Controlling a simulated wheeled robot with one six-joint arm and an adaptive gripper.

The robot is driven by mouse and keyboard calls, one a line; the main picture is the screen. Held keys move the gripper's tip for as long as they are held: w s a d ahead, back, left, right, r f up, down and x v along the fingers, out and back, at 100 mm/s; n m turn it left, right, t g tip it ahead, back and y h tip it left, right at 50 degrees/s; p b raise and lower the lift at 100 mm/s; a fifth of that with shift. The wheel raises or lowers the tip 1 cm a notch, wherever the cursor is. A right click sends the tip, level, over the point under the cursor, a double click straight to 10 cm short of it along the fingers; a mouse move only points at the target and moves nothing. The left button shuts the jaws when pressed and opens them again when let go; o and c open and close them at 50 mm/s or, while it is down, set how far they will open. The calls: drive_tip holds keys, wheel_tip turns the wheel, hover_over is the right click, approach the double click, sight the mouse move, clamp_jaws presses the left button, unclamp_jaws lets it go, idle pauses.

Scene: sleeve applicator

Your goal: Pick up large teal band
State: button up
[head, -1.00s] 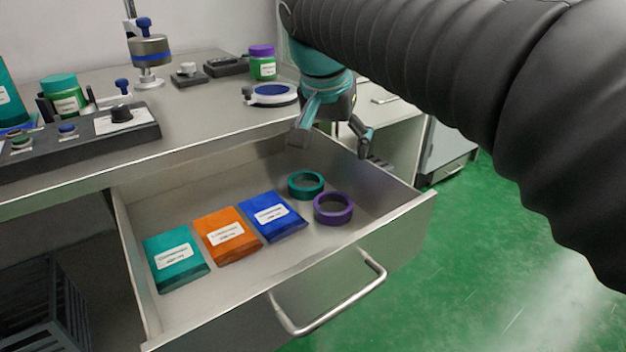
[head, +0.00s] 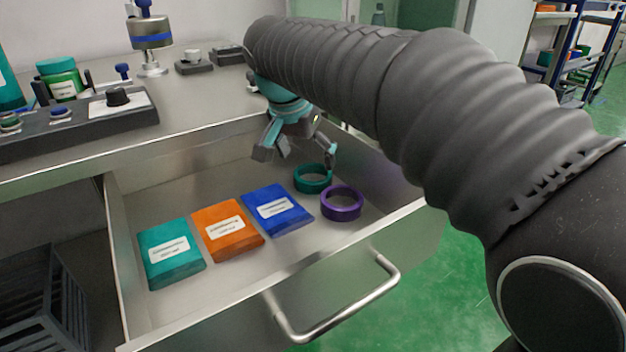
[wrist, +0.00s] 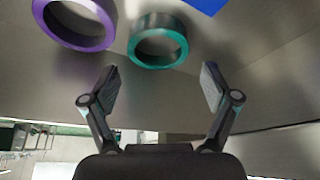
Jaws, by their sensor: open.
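The teal band (head: 312,187) is a ring lying in the open drawer, at its back right, beside the purple band (head: 341,211). In the wrist view the teal band (wrist: 158,57) lies ahead of the fingertips, a little left of the middle between them. My gripper (head: 292,156) hangs over the back of the drawer, pointing down, with its right finger close to the teal band in the picture. In the wrist view my gripper (wrist: 160,82) is open, with nothing between its fingers. I cannot tell its exact height above the drawer floor.
Teal (head: 170,272), orange (head: 225,243) and blue (head: 264,226) packets lie left of the bands. The drawer's back wall and the counter (head: 190,105) edge are close behind my gripper. The purple band (wrist: 72,38) is close left of the teal one in the wrist view.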

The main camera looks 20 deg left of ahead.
sight(314, 182)
drive_tip(key=shift+b+x, duration=0.65)
drive_tip(key=shift+x, duration=2)
drive_tip(key=shift+s, duration=0.2)
drive_tip(key=c, duration=0.3)
